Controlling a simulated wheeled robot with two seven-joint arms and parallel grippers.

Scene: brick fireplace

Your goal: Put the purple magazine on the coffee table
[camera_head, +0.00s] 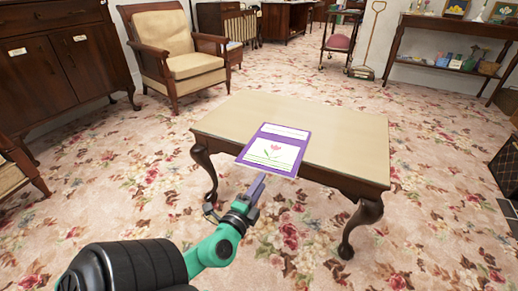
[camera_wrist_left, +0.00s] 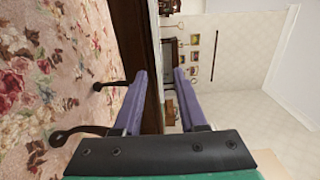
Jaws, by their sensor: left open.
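The purple magazine (camera_head: 273,150) has a white panel with a pink flower. It lies face up at the front edge of the coffee table (camera_head: 345,150), and its near edge appears to stick out slightly past the table edge. My left gripper (camera_head: 259,184) is open and empty, just in front of the magazine's near edge. In the left wrist view my left gripper (camera_wrist_left: 160,75) has its two purple fingers apart, with the table (camera_wrist_left: 153,40) seen edge-on between and beyond them. The magazine cannot be made out there. My right gripper is not in view.
A wooden armchair (camera_head: 175,55) stands behind the table at the left, beside a dark cabinet (camera_head: 50,65). A side table (camera_head: 450,28) with small objects stands at the back right. The tabletop around the magazine is bare, and flowered carpet surrounds the table.

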